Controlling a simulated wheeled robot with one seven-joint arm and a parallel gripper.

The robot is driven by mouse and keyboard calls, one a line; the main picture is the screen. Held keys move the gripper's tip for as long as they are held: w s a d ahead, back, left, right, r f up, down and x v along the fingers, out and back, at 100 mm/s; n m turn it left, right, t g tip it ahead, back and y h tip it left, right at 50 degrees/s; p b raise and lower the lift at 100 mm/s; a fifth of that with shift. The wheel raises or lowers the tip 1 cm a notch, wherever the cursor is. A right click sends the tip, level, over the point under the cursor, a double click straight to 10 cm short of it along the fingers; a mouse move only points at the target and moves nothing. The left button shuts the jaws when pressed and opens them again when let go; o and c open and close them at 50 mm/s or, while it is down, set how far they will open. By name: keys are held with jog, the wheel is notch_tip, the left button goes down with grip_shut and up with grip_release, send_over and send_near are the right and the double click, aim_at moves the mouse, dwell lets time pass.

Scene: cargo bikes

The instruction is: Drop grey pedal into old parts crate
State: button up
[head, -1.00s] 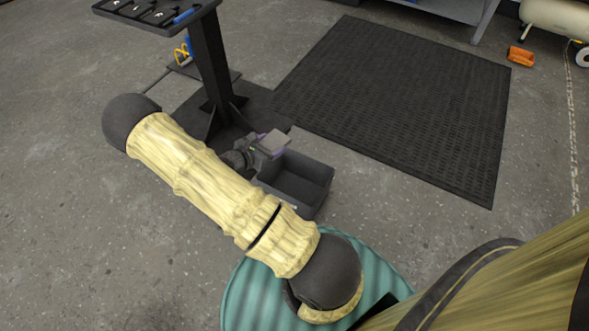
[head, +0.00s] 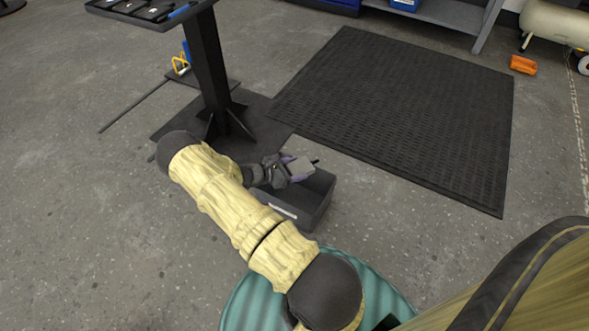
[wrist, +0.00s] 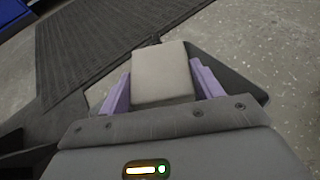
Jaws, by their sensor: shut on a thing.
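The grey pedal (wrist: 162,75) is a pale grey block between the two purple fingers of my gripper (wrist: 163,88) in the wrist view. In the head view the pedal (head: 300,168) and my gripper (head: 292,170) are over the dark grey crate (head: 318,207), which stands on the floor. The crate's wall also shows behind the fingers in the wrist view (wrist: 228,75). My gripper is shut on the pedal and holds it above the crate. Most of the crate's inside is hidden by the gripper and pedal.
A black stand (head: 208,75) with a tool tray (head: 150,12) rises just behind the crate, its base plate on the floor. A black rubber mat (head: 400,110) lies behind to the right. An orange item (head: 523,65) is far right. Concrete floor around is open.

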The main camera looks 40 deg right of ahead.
jog(key=shift+f+b, duration=2.5)
jog(key=shift+f, duration=0.3)
jog(key=o, duration=1.3)
jog(key=p+v, duration=0.7)
jog(key=v, duration=1)
jog(key=shift+a+r+p, duration=0.15)
jog(key=shift+a+p, duration=0.05)
jog(key=shift+p, duration=0.1)
